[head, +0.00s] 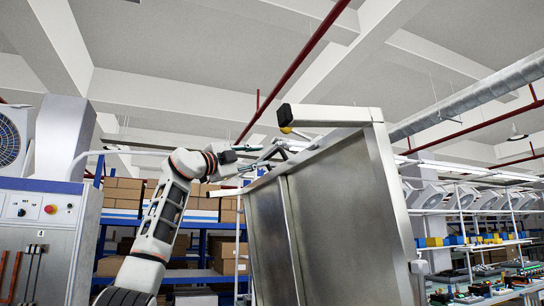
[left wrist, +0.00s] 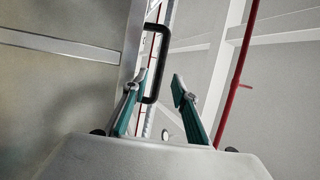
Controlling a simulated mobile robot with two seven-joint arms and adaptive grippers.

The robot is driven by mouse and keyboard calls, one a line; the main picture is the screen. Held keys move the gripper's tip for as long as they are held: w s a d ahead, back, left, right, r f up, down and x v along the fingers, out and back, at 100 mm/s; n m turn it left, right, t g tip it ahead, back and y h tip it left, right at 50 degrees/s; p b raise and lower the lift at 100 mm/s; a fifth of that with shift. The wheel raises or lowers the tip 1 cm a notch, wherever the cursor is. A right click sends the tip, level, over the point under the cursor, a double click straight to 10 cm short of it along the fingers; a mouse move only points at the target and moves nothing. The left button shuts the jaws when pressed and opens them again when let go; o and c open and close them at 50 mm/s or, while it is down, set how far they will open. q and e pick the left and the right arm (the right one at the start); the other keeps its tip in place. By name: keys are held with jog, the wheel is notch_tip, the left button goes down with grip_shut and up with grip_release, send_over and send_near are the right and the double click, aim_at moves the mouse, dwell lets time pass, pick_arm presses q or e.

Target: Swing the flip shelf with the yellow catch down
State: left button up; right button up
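The flip shelf (head: 345,215) is a large grey metal panel, standing raised and steeply tilted on the right of the head view. A small yellow part (head: 286,130), likely the catch, shows under the black-capped end of its top bar. My left gripper (head: 272,153) is at the panel's upper left edge, below the yellow part. In the left wrist view its two green fingers (left wrist: 157,88) are apart. A black handle (left wrist: 153,62) shows between them, closer to the left finger; contact cannot be told. The panel (left wrist: 55,85) fills the left of that view. My right gripper is not in view.
A grey control cabinet (head: 40,235) with a red button stands at the left. Blue racks with cardboard boxes (head: 122,195) stand behind my arm. Shelves with bins and parts (head: 470,240) are at the right. Open space lies above the panel.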

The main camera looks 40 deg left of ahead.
aim_at(270, 154)
pick_arm(q)
jog(key=p+x, duration=0.3)
jog(key=x, duration=0.3)
jog(key=shift+w+d+r, duration=0.15)
jog(key=shift+w, duration=0.25)
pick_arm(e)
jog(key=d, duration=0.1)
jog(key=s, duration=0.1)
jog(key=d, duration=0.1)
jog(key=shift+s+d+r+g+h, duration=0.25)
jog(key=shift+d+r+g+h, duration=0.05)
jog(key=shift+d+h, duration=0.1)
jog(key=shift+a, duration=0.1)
pick_arm(q)
grip_shut()
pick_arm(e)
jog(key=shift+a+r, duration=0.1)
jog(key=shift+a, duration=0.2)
